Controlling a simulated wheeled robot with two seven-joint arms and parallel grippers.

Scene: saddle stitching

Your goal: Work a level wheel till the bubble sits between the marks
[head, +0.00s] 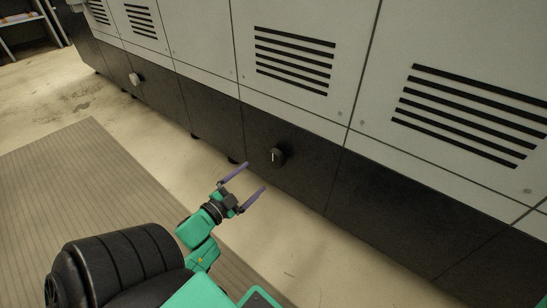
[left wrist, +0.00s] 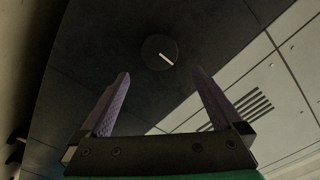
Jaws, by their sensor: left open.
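A small dark round knob with a pale pointer line (head: 277,156) sits on the black lower panel of the machine in the head view. It also shows in the left wrist view (left wrist: 160,52), ahead of the fingertips and near the middle between them. My left gripper (head: 254,178) is open and empty, its two purple fingers spread, short of the knob and apart from it. The fingers also show in the left wrist view (left wrist: 164,82). No bubble or marks can be made out. My right gripper is not in view.
A long machine with pale upper panels (head: 360,95) and vent slots runs across the view. A lighter knob (head: 135,79) sits farther left on its black base. A ribbed mat (head: 70,185) lies on the floor. Bare floor lies between mat and machine.

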